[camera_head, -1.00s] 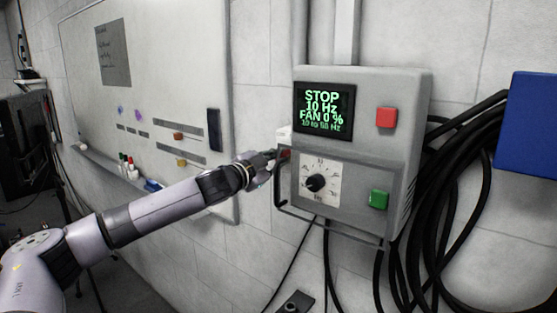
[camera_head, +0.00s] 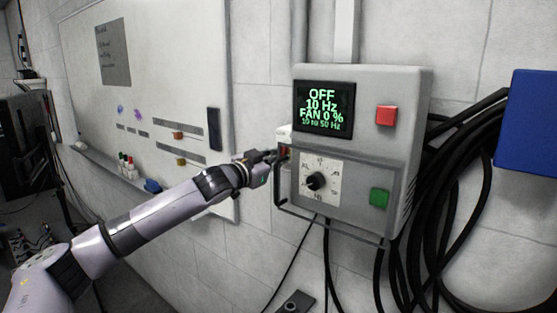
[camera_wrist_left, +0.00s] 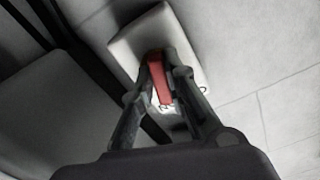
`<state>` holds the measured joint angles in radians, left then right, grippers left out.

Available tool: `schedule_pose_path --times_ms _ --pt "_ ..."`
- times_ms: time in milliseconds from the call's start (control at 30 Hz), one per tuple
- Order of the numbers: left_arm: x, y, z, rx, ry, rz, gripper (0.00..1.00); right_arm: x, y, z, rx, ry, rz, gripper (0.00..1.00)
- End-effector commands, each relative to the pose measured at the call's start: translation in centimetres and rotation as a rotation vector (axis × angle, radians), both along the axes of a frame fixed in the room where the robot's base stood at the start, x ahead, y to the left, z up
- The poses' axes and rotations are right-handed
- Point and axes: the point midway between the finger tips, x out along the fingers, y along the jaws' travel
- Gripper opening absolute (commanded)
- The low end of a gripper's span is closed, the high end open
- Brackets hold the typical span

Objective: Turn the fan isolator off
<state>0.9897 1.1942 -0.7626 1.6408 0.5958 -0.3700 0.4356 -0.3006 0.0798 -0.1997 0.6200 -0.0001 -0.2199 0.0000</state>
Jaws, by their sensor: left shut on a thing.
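The fan isolator is a small white box (camera_wrist_left: 188,40) with a red handle (camera_wrist_left: 160,80), seen in the left wrist view. In the head view the isolator (camera_head: 284,131) sits on the left side of the grey control box (camera_head: 350,238), mostly hidden behind my gripper. My left gripper (camera_head: 274,155) is at the isolator, and in the left wrist view its fingers (camera_wrist_left: 165,85) are shut on the red handle from both sides. The control box's screen (camera_head: 323,108) reads OFF, 10 Hz, FAN 0 %. My right gripper is not in view.
The control box has a red button (camera_head: 386,116), a green button (camera_head: 379,197) and a black dial (camera_head: 316,181). A bar handle (camera_head: 300,214) runs along its lower left. Black cables (camera_head: 437,220) hang at right by a blue box (camera_head: 528,122). A whiteboard (camera_head: 160,60) is at left.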

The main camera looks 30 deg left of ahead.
Motion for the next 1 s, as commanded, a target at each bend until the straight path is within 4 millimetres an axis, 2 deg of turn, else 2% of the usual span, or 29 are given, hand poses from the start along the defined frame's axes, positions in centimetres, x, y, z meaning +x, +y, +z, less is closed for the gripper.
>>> schedule_pose_path --times_ms 600,1000 --pt "0.0 -0.1 -0.2 -0.590 0.048 -0.001 0.00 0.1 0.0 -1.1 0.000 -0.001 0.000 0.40" --pt "0.0 0.0 -0.1 -0.924 0.074 0.001 0.00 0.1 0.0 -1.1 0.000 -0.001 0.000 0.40"
